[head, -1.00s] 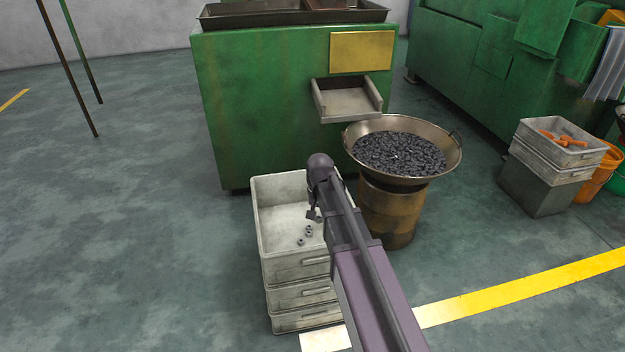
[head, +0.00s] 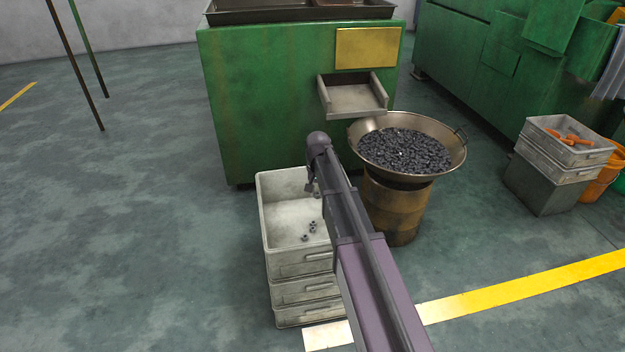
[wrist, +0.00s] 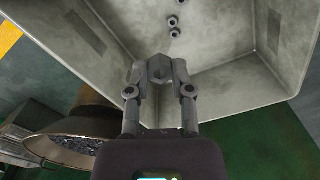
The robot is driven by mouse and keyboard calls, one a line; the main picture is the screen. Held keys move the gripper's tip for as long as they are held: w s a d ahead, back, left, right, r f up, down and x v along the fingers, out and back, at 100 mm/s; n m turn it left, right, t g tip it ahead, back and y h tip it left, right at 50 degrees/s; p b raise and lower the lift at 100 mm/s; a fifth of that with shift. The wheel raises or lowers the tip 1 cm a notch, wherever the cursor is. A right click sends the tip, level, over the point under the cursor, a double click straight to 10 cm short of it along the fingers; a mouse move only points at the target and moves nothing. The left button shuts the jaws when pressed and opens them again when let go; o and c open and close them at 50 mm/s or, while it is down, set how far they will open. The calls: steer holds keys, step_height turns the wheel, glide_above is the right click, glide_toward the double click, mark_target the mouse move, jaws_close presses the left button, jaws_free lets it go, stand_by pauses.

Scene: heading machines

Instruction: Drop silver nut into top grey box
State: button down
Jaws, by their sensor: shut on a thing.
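My gripper (wrist: 160,85) is shut on a silver nut (wrist: 160,67), seen between the fingertips in the wrist view. In the head view my gripper (head: 312,188) hangs over the open top grey box (head: 278,257), towards its right side, and my arm hides part of the box. In the wrist view the floor and walls of the top grey box (wrist: 225,70) lie beyond the held nut.
More grey boxes (head: 305,290) are stacked below the top one. A wide metal pan (head: 458,150) full of dark pieces rests on a rusty drum (head: 395,205) to the right. A green machine (head: 260,110) with a chute stands behind.

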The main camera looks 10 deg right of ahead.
steer(key=w, duration=0.5)
steer(key=shift+w+a+r, duration=0.15)
steer(key=shift+r, duration=0.15)
steer(key=shift+f, duration=0.15)
steer(key=shift+f+b, duration=2.85)
steer(key=shift+c, duration=2.2)
jaws_free()
steer(key=shift+r, duration=0.1)
